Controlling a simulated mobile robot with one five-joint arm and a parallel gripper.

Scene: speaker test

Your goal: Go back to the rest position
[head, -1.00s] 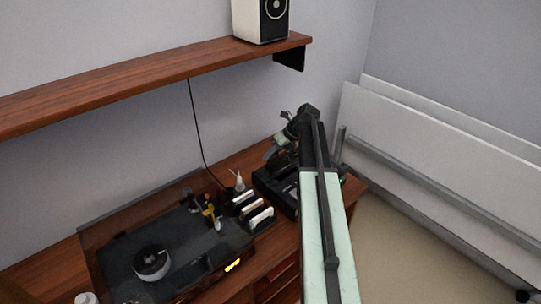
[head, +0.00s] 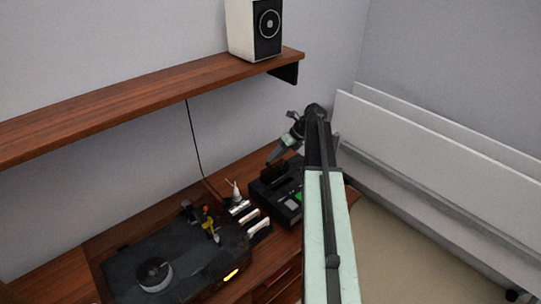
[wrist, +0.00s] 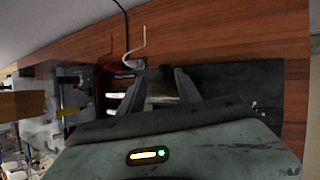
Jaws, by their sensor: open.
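My gripper (wrist: 160,85) shows in the wrist view with its two dark fingers spread apart and nothing between them. It is over the wooden desk (wrist: 215,50), near a dark tray. In the head view my arm reaches up from the bottom right, and my gripper (head: 275,158) hangs at its far end above the dark tray (head: 268,206). The fingertips are small and partly hard to make out there.
A white speaker (head: 241,28) stands on the wooden shelf (head: 150,101) above. White panels (head: 440,170) lean at the right wall. A cable hangs behind.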

